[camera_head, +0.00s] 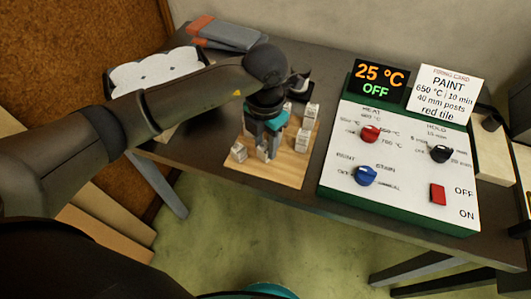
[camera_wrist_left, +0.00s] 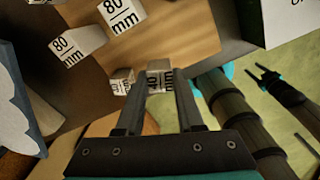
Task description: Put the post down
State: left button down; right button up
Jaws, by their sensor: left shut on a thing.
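My left gripper (camera_head: 266,140) reaches down over a wooden board (camera_head: 288,170) on the dark table. In the left wrist view its two fingers are shut on a small pale post (camera_wrist_left: 159,81) whose label seems to read 40 mm. I cannot tell whether the held post touches the board. A short post (camera_wrist_left: 122,82) stands close beside it, and two posts marked 80 mm (camera_wrist_left: 118,14) (camera_wrist_left: 78,44) stand farther off. My right gripper (camera_wrist_left: 270,84) seems to show small at the right of the left wrist view, and its jaw state is unclear.
A control box (camera_head: 400,160) with knobs, a red switch and a display reading 25 °C OFF stands right of the board. A firing card (camera_head: 443,92) reads PAINT, 650 °C, 10 min, 40 mm posts, red tile. Other posts (camera_head: 301,141) (camera_head: 311,112) stand near the gripper.

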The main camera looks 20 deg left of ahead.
aim_at(265, 155)
pick_arm(q)
jog(key=shift+f, duration=1.95)
jog(key=shift+f+b, duration=0.1)
jog(key=shift+b, duration=0.2)
jog(key=c, duration=0.5)
grip_release()
jog(key=shift+c, duration=0.2)
notch_tip(265, 155, up, 12)
jog(key=shift+r+p, duration=0.15)
jog(key=shift+p, duration=0.4)
